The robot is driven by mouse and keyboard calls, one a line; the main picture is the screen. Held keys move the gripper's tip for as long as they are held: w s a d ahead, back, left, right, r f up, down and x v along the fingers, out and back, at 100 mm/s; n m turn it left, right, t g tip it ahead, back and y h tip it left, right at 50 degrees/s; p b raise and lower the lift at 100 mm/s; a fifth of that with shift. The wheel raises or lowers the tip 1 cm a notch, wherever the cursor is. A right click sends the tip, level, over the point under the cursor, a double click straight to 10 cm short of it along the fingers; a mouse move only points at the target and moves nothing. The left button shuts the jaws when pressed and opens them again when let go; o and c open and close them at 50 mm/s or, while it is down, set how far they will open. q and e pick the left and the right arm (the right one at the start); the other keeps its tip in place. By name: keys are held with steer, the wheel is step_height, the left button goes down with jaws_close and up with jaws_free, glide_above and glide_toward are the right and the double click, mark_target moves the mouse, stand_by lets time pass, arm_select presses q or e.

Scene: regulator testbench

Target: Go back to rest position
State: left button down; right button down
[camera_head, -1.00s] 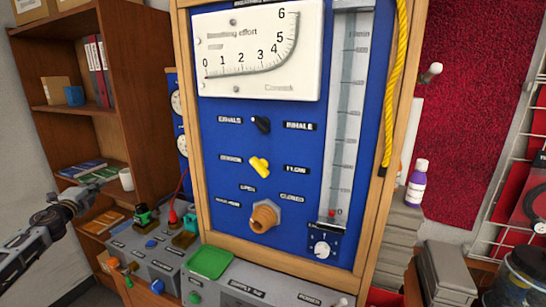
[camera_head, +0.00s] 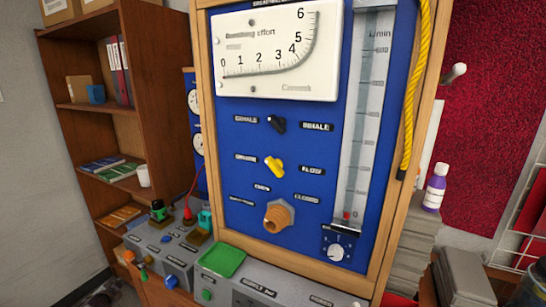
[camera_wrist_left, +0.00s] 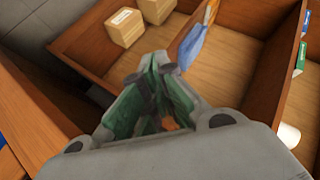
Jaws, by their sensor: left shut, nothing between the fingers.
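My left gripper (camera_wrist_left: 161,70) shows in the left wrist view, its greenish-grey fingers together with nothing held between them. It points toward the wooden shelf (camera_wrist_left: 240,80), which has cardboard boxes (camera_wrist_left: 124,27) in it. The gripper seems apart from the shelf. My left arm is not clearly seen in the head view. My right gripper is in neither view. The blue regulator testbench panel (camera_head: 235,190) stands upright in its wooden frame in the middle of the head view.
A bookshelf (camera_head: 128,75) stands left of the panel. Grey control boxes (camera_head: 165,250) and a green tray (camera_head: 222,259) sit below it. A purple-labelled bottle (camera_head: 434,188) stands on a grey stack (camera_head: 410,240) at the right. Bare wall and floor are at the far left.

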arm_select(q)
steer(key=s+d+f+n+g+h, duration=0.1)
steer(key=s+d+f+g, duration=0.1)
steer(key=s+d+f, duration=0.7)
steer(key=s+d+f+n+g+h, duration=0.15)
steer(key=s+d+f, duration=0.45)
steer(key=s+f, duration=0.65)
steer(key=s+d+f+n+g+h, duration=0.1)
steer(key=s+d+f+g, duration=0.2)
steer(key=s+d+f, duration=0.7)
steer(key=s+d+f+g, duration=0.1)
steer(key=s+d+f, duration=0.2)
steer(key=s, duration=0.5)
steer(key=s+d+f+h, duration=0.1)
steer(key=s+d+f, duration=0.2)
steer(key=s, duration=0.5)
steer(key=s+d+f+g, duration=0.1)
steer(key=s+d+f, duration=0.2)
steer(key=s+d, duration=0.2)
steer(key=s, duration=0.3)
steer(key=shift+s+d+f+g, duration=0.25)
steer(key=shift+s+g, duration=0.05)
steer(key=shift+g, duration=0.05)
